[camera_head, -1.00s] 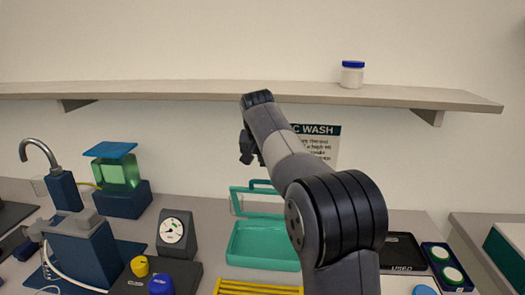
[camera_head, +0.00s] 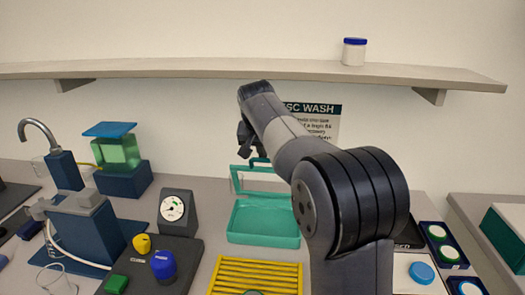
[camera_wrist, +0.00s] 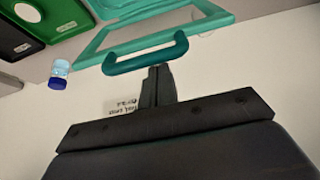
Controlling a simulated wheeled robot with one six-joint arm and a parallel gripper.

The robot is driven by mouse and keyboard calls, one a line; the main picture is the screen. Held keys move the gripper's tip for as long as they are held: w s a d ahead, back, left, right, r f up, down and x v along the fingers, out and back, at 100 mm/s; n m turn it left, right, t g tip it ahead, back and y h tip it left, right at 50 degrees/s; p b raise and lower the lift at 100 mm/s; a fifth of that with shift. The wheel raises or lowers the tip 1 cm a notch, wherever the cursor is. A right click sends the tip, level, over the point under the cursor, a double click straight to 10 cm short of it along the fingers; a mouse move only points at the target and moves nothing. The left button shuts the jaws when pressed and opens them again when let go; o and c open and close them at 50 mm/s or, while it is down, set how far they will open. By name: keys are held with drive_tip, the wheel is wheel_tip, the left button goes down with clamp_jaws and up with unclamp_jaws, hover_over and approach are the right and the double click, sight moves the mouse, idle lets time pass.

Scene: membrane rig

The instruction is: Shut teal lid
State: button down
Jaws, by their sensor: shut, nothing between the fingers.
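The teal lid (camera_head: 240,178) is a clear panel in a teal frame with a handle bar. It stands open and upright at the back of the teal tray (camera_head: 263,224). In the wrist view the lid's frame (camera_wrist: 222,21) and its handle (camera_wrist: 147,56) fill the upper part. My gripper (camera_wrist: 158,72) is shut and empty, its fingertips close to the handle. I cannot tell whether they touch it. In the head view my gripper (camera_head: 247,150) is partly hidden by my arm, just above the lid's top. My arm hides the tray's right edge.
A yellow rack (camera_head: 255,275) lies in front of the tray. A dial gauge (camera_head: 173,209) and a knob panel (camera_head: 150,265) stand to the left. A shelf (camera_head: 230,67) with a blue-capped jar (camera_head: 354,52) spans the wall above. Dishes (camera_head: 436,232) lie on the right.

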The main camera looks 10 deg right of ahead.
drive_tip(key=shift+f, duration=0.1)
drive_tip(key=shift+s+a+f+t+h+b, duration=0.4)
drive_tip(key=shift+s+a+f+t+b, duration=0.65)
drive_tip(key=shift+s+f+b, duration=3.5)
drive_tip(key=shift+s+a+f+t+h+b, duration=0.5)
drive_tip(key=shift+f+t+b, duration=0.75)
drive_tip(key=shift+b, duration=6.95)
drive_tip(key=shift+s+a+f+t+h+b, duration=0.3)
drive_tip(key=shift+s+a+f+t+b, duration=1.55)
drive_tip(key=shift+b, duration=4.55)
drive_tip(key=shift+s+d+f+g, duration=0.3)
drive_tip(key=shift+d+f, duration=0.1)
drive_tip(key=shift+d, duration=0.1)
drive_tip(key=shift+s+d+f+g, duration=0.15)
drive_tip(key=shift+s+d+f, duration=0.1)
drive_tip(key=shift+d+f, duration=0.2)
drive_tip(key=shift+r, duration=0.1)
wheel_tip(320, 180, up, 5)
drive_tip(key=p, duration=0.4)
drive_tip(key=s+a+f, duration=0.2)
drive_tip(key=s, duration=0.6)
drive_tip(key=shift+s+a+f, duration=0.25)
drive_tip(key=shift+s+a, duration=0.05)
drive_tip(key=shift+a, duration=0.1)
